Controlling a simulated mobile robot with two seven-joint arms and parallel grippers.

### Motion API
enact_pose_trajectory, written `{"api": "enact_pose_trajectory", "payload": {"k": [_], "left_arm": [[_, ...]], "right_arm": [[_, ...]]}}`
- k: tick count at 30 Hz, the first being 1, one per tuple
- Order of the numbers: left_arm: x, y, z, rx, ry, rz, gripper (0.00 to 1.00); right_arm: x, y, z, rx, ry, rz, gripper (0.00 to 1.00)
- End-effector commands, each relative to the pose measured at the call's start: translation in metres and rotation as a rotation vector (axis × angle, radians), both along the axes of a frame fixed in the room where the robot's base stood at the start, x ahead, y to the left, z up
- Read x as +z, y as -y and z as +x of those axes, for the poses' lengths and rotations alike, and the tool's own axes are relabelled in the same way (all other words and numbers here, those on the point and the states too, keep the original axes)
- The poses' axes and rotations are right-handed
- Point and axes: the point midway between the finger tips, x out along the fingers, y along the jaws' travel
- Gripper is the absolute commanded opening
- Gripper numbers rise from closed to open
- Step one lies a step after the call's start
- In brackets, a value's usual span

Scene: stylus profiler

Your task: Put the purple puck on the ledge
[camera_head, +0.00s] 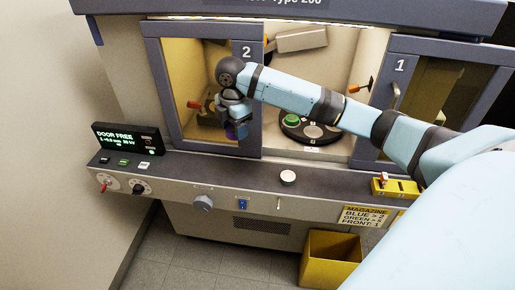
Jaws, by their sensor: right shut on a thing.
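My right gripper (234,118) points down in front of the glass of the door marked 2 (150,85). It is shut on the purple puck (232,131), which shows as a small dark purple patch under the fingers, partly hidden by them. The puck is held above the ledge (245,173), the long dark grey shelf along the machine's front. A pale round disc (288,177) sits on the ledge, to the right of the gripper. My left gripper is not in view.
A dark turntable with a green puck (291,119) stands inside the opening between the doors. Door 1 (393,75) is at right. A yellow magazine (396,187) sits at the ledge's right end, a display box (127,138) at left. A yellow bin (330,262) stands below.

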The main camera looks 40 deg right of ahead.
Motion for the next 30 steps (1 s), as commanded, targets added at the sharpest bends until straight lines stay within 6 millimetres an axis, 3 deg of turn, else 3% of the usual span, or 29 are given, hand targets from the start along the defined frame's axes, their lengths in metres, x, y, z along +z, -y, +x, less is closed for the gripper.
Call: {"api": "enact_pose_trajectory", "payload": {"k": [5,18,30], "left_arm": [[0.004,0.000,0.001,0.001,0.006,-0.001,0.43],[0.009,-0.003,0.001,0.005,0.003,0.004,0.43],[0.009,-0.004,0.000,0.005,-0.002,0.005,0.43]], "right_arm": [[-0.025,0.002,-0.003,0.035,-0.005,0.001,0.11],[-0.136,0.002,-0.003,0.033,-0.003,0.001,0.11],[-0.177,0.001,-0.003,0.033,-0.002,0.000,0.11]]}}
